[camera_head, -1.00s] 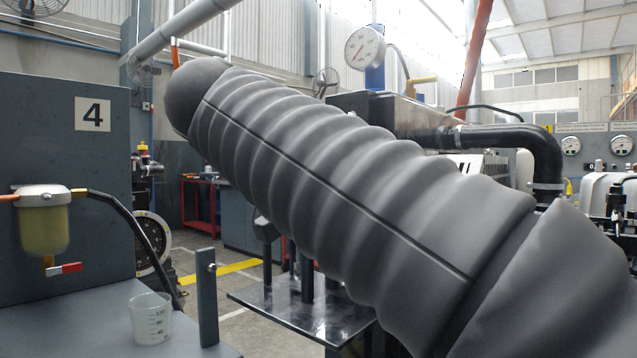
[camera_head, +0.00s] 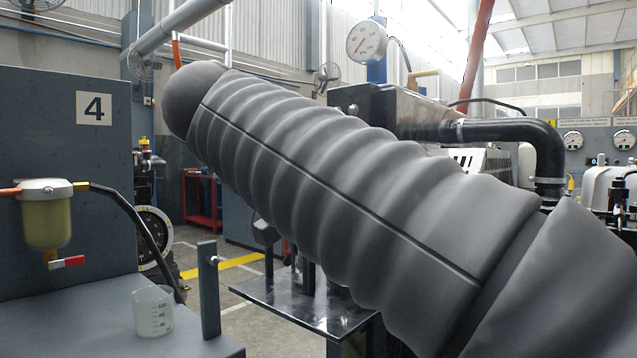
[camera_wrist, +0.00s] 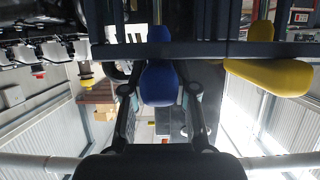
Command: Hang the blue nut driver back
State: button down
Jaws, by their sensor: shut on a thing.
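The blue nut driver (camera_wrist: 160,84) shows its rounded blue handle in the middle of the wrist view. My gripper (camera_wrist: 160,93) is shut on this handle, with one dark finger on each side. A dark horizontal bar (camera_wrist: 215,50) crosses the view just beyond the handle, and a smaller blue part shows past it. I cannot tell whether the driver is seated in the bar or only in front of it. In the head view my arm hides the gripper and the driver.
A yellow-handled tool (camera_wrist: 270,76) is at the bar, right of the blue handle. In the head view, a beaker (camera_head: 153,311) and an upright post (camera_head: 208,290) stand on the left grey bench. A dark plate (camera_head: 305,305) lies beyond my arm, with a gauge (camera_head: 367,41) behind.

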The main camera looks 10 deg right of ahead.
jog(key=shift+c, duration=2.4)
grip_release()
jog(key=shift+p+v, duration=1.5)
jog(key=shift+v, duration=0.25)
jog(key=shift+p+v, duration=0.9)
jog(key=shift+v, duration=2.1)
